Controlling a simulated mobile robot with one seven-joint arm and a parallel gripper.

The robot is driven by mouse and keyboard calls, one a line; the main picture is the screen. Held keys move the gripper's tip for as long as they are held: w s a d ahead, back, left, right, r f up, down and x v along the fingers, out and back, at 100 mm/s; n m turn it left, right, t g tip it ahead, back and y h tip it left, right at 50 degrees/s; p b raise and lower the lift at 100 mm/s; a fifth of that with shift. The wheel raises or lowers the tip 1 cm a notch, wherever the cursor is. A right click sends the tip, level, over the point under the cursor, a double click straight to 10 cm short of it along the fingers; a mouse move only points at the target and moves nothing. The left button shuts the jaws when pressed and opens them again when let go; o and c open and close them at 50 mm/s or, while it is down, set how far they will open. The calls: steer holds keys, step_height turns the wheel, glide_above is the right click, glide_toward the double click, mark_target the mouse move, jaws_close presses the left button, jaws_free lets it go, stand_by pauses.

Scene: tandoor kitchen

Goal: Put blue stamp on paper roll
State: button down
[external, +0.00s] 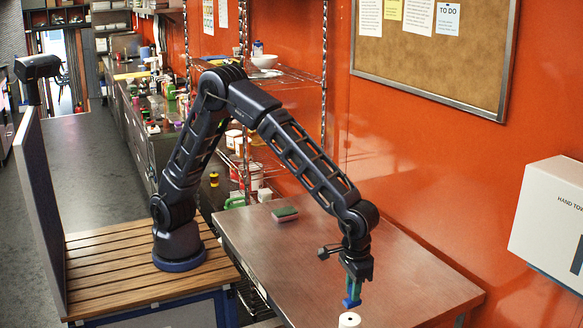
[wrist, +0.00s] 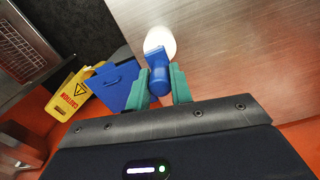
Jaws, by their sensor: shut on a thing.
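The blue stamp (wrist: 158,78) is held between the green fingers of my gripper (wrist: 160,86) in the wrist view. In the external view my gripper (external: 354,284) points down over the front of the metal table, with the blue stamp (external: 351,302) at its tips. The white paper roll (external: 349,320) is just below the stamp, cut off by the bottom edge of the picture. In the wrist view the roll (wrist: 160,40) shows as a pale round shape beyond the stamp's far end. I cannot tell whether stamp and roll touch.
The metal table (external: 290,255) is mostly clear. A green-topped sponge (external: 285,214) lies at its back. A wire shelf (external: 280,78) and an orange wall stand behind. In the wrist view a yellow caution sign (wrist: 72,92) and a blue object (wrist: 112,84) are beyond the table's edge.

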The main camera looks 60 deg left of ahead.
mark_target(352, 303)
steer(key=shift+f, duration=2.35)
steer(key=shift+f, duration=0.1)
steer(key=c, duration=1.3)
jaws_free()
steer(key=shift+o, duration=0.2)
step_height(352, 303, up, 12)
steer(key=shift+r, duration=0.15)
